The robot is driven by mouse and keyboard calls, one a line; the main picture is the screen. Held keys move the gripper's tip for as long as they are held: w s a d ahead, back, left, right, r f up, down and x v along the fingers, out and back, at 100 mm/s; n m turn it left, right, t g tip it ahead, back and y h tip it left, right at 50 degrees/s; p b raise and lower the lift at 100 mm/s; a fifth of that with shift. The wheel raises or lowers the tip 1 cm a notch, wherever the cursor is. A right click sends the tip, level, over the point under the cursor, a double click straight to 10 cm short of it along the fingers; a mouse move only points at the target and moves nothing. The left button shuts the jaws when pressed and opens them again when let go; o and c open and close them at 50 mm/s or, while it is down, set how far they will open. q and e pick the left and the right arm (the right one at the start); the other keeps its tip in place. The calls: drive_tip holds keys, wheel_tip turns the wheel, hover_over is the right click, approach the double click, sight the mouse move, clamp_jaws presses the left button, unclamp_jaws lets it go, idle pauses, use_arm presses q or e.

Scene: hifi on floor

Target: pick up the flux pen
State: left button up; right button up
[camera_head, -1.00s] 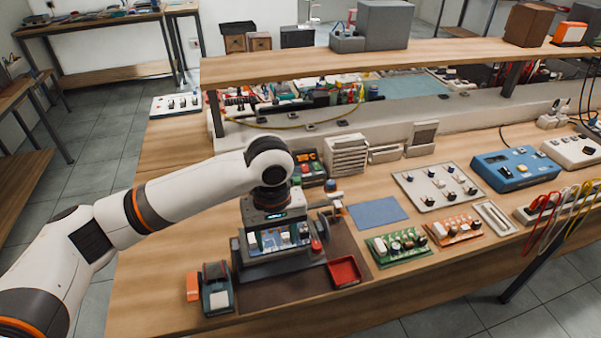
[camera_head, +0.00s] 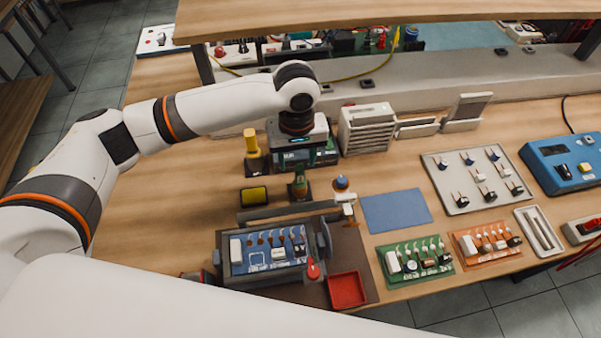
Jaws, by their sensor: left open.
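I cannot tell for certain which item is the flux pen. A yellow-topped upright cylinder (camera_head: 251,142) stands in a dark base left of my left gripper. A small green upright item (camera_head: 299,184) in a dark base stands just below the gripper in the picture. Two slim, pen-like items (camera_head: 540,229) lie in a narrow pale tray at the right. My left gripper (camera_head: 303,160) points down over the bench, behind the board holder. It is open, with its fingertips hard to make out. My right gripper is out of view.
A holder with a blue circuit board (camera_head: 268,250) and a red tray (camera_head: 347,289) stand in front. A drawer stack (camera_head: 366,128) is right of the gripper. A blue mat (camera_head: 396,210), green board (camera_head: 415,260) and orange board (camera_head: 485,243) lie right. A shelf (camera_head: 380,18) overhangs the back.

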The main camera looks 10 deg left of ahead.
sight(299, 175)
use_arm(q)
drive_tip(key=shift+f, duration=0.6)
drive_tip(key=shift+w+f, duration=0.1)
drive_tip(key=shift+f, duration=0.5)
drive_tip(key=f, duration=0.2)
drive_tip(key=f+p, duration=0.1)
drive_tip(key=f, duration=0.2)
drive_tip(key=shift+w+d, duration=0.15)
drive_tip(key=shift+d, duration=0.05)
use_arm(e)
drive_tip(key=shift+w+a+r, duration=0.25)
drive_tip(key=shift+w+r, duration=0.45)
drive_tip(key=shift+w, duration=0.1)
use_arm(q)
drive_tip(key=shift+c, duration=0.5)
drive_tip(key=c, duration=0.9)
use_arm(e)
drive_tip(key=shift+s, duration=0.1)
